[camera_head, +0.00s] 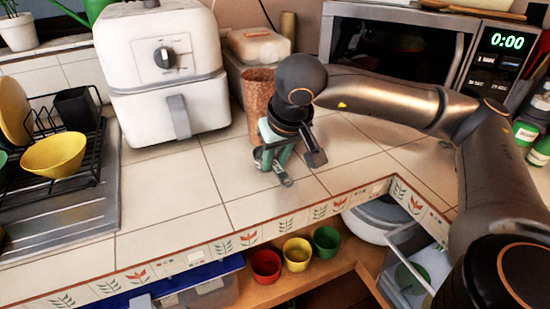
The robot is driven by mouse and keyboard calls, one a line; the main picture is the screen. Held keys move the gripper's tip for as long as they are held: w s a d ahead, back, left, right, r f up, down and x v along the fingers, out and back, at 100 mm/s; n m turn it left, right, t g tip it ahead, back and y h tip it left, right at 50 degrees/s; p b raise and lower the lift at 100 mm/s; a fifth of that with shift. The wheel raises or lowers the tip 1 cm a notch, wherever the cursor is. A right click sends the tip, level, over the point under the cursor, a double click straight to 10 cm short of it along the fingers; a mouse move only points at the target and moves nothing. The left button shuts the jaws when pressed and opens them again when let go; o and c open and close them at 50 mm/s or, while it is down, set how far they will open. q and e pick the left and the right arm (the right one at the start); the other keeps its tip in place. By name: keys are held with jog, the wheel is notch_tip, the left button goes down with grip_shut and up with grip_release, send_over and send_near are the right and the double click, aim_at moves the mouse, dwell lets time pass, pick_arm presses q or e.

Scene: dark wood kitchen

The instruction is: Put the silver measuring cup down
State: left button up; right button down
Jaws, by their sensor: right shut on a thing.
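My right gripper (282,165) reaches in from the right over the tiled counter, in front of a brown cup-like container (259,98). I cannot tell whether the cup touches the counter. My left gripper is not in view.
A white air fryer (160,65) stands at the left, a microwave (395,45) behind. A dish rack (85,130) with a yellow bowl (53,156) is at far left. The counter (170,190) is clear in front; red, yellow and green cups sit below its edge.

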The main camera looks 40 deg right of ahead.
jog(key=shift+f, duration=0.15)
jog(key=c, duration=0.7)
grip_release()
